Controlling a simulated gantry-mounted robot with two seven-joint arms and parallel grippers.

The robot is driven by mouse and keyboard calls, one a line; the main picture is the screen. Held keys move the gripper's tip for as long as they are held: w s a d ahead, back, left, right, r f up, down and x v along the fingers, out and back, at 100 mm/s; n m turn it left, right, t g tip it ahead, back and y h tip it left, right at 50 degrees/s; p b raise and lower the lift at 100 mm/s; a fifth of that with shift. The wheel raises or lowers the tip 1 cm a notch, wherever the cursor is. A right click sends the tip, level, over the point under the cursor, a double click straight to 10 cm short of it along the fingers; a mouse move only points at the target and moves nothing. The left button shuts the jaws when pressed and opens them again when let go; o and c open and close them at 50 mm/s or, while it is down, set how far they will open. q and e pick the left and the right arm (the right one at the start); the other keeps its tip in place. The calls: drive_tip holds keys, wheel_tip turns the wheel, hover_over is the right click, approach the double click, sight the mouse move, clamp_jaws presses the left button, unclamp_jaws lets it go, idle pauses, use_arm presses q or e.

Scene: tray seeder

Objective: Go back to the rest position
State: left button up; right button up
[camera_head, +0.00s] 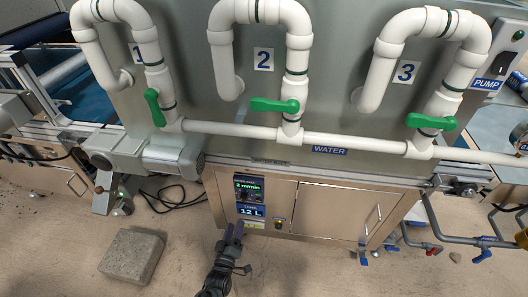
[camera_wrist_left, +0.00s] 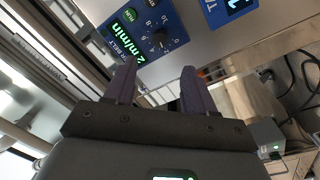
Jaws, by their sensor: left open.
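My left gripper (camera_head: 233,232) is at the lower middle of the head view, in front of the machine's cabinet. In the left wrist view its two purple fingers (camera_wrist_left: 160,72) stand apart with nothing between them. Beyond the fingertips is the blue belt-speed panel (camera_wrist_left: 148,30) with a black knob and a green "2 m/min" readout. The panel also shows in the head view (camera_head: 249,187), just above the gripper. I cannot tell how far the fingertips are from it. My right gripper is not in view.
White water pipes with green valve handles (camera_head: 275,105) numbered 1 to 3 run across the machine. A second display (camera_head: 251,211) sits below the speed panel. A concrete block (camera_head: 133,256) and black cables (camera_head: 178,200) lie on the floor at left.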

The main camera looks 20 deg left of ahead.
use_arm(q)
drive_tip(key=s+d+r+m+g+h+p, duration=0.1)
drive_tip(key=s+d+r+m+g+p, duration=0.2)
drive_tip(key=s+r+p, duration=0.55)
drive_tip(key=s+r+m+g+h+p, duration=0.1)
drive_tip(key=s+r+m+g+p, duration=0.4)
drive_tip(key=r, duration=0.7)
drive_tip(key=s+d+r+m+g+h+p, duration=0.2)
drive_tip(key=s+r+m+p, duration=0.1)
drive_tip(key=s+r+p, duration=0.6)
drive_tip(key=s+a+r+m+g+y, duration=0.1)
drive_tip(key=s+r+m+g, duration=0.15)
drive_tip(key=s+g, duration=0.3)
drive_tip(key=w+p+v, duration=0.2)
drive_tip(key=p+v, duration=1)
drive_tip(key=w+r+p+v, duration=0.1)
drive_tip(key=w+p+v, duration=0.2)
drive_tip(key=p+v, duration=0.9)
drive_tip(key=w+d+r+p+v, duration=0.1)
drive_tip(key=w+p+v, duration=0.2)
drive_tip(key=p+v, duration=0.8)
drive_tip(key=shift+s+r+t+p, duration=0.2)
drive_tip(key=shift+r+t+p, duration=0.2)
drive_tip(key=shift+r+t, duration=0.1)
drive_tip(key=shift+d, duration=0.1)
